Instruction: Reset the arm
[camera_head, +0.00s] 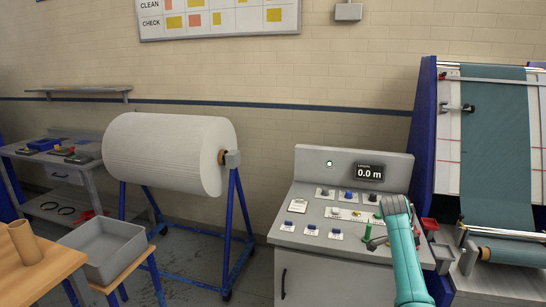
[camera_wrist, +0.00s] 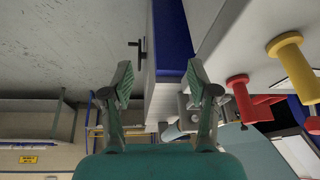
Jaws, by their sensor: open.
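My teal arm (camera_head: 403,250) rises in front of the right end of a grey control console (camera_head: 325,265) in the head view. In the wrist view my gripper (camera_wrist: 160,82) is open, its two green-padded fingers apart with nothing between them. Beyond the fingers are a blue upright panel (camera_wrist: 172,35) and a pale floor. A yellow knob (camera_wrist: 293,66) and a red knob (camera_wrist: 243,100) are close on the right of the wrist view, apart from the fingers. The arm hides part of the console's right side.
A large white fabric roll (camera_head: 165,152) on a blue stand is left of the console. A blue-framed machine with teal cloth (camera_head: 500,150) stands at the right. A grey bin (camera_head: 105,250) and wooden table (camera_head: 38,270) are front left. Floor shows between roll and console.

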